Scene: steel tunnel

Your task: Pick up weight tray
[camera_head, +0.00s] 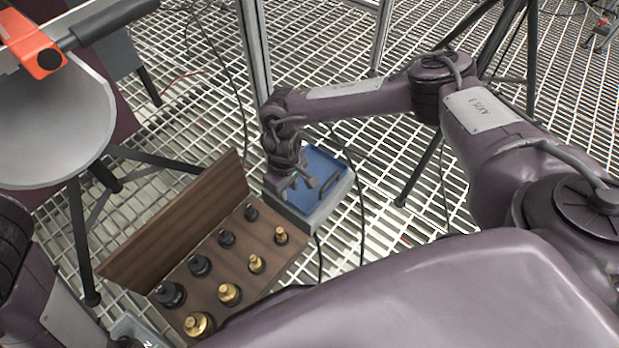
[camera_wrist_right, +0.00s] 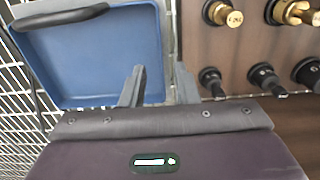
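A shallow blue tray (camera_head: 322,164) with a grey rim lies right of the wooden weight case; it fills the upper left of the right wrist view (camera_wrist_right: 95,60). A dark bar handle (camera_wrist_right: 60,17) spans its far edge there. My right gripper (camera_head: 306,184) is over the tray's side nearest the case. In the wrist view its two fingers (camera_wrist_right: 160,88) are apart, with the tray's right rim showing between them. I cannot tell whether they touch the rim. My left arm enters at the lower left, but its gripper does not show.
An open wooden case (camera_head: 265,236) holds a row of black weights (camera_head: 199,266) and a row of brass weights (camera_head: 229,294). Its raised lid (camera_head: 180,225) stands on the left. A large grey horn-like object (camera_head: 50,130) is at upper left. Tripod legs and cables cross the grated floor.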

